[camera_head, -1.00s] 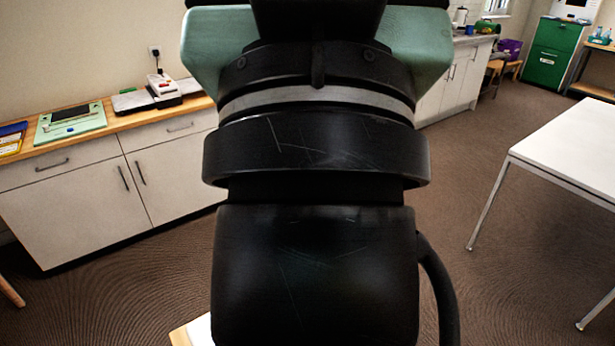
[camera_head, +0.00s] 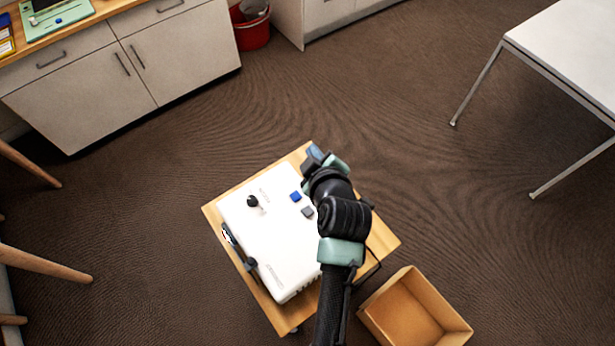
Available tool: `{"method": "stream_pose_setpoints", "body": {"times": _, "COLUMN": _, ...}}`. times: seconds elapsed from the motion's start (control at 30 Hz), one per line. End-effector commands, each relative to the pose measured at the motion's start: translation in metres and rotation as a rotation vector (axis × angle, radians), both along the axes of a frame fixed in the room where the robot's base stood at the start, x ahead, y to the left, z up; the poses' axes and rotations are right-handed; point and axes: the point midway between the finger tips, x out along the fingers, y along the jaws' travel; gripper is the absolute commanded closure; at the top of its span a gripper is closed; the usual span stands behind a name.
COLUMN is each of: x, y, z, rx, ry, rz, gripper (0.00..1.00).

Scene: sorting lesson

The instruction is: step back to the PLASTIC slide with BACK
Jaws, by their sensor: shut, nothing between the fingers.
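A white box-shaped device (camera_head: 262,238) lies on a small wooden-topped stand in the lower middle. Its top carries a black knob (camera_head: 253,201), a blue button (camera_head: 295,197) and a grey button (camera_head: 307,212). Its small lettering is too small to read, so I cannot tell which button is BACK. My gripper (camera_head: 317,155) is at the far end of my arm, over the stand's far corner, beyond the two buttons and apart from them. It appears shut and empty; its fingertips are hard to make out. No projected slide is in view.
The stand's wooden top (camera_head: 382,240) shows around the device. An open cardboard box (camera_head: 372,312) is on the floor at its right. White cabinets (camera_head: 185,60), a red bucket (camera_head: 252,32) and a white table (camera_head: 570,50) stand farther off. Wooden legs (camera_head: 45,262) are at left; the middle floor is clear.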

Motion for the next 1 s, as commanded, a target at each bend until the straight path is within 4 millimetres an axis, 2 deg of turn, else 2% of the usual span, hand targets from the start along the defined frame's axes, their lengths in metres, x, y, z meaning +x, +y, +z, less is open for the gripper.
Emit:
{"method": "stream_pose_setpoints", "body": {"times": 0.03, "x": -0.016, "y": 0.001, "z": -0.011, "rx": -0.017, "ry": 0.057, "rz": 0.027, "gripper": 1.0}}
{"method": "stream_pose_setpoints", "body": {"times": 0.1, "x": -0.032, "y": 0.003, "z": -0.033, "rx": -0.037, "ry": 0.111, "rz": 0.065, "gripper": 1.0}}
{"method": "stream_pose_setpoints", "body": {"times": 0.2, "x": -0.049, "y": 0.004, "z": -0.052, "rx": -0.054, "ry": 0.159, "rz": 0.1, "gripper": 1.0}}
{"method": "stream_pose_setpoints", "body": {"times": 0.3, "x": -0.056, "y": 0.005, "z": -0.061, "rx": -0.06, "ry": 0.177, "rz": 0.118, "gripper": 1.0}}
{"method": "stream_pose_setpoints", "body": {"times": 0.73, "x": -0.057, "y": 0.006, "z": -0.065, "rx": -0.062, "ry": 0.178, "rz": 0.121, "gripper": 1.0}}
{"method": "stream_pose_setpoints", "body": {"times": 1.0, "x": -0.056, "y": 0.006, "z": -0.088, "rx": -0.062, "ry": 0.178, "rz": 0.12, "gripper": 1.0}}
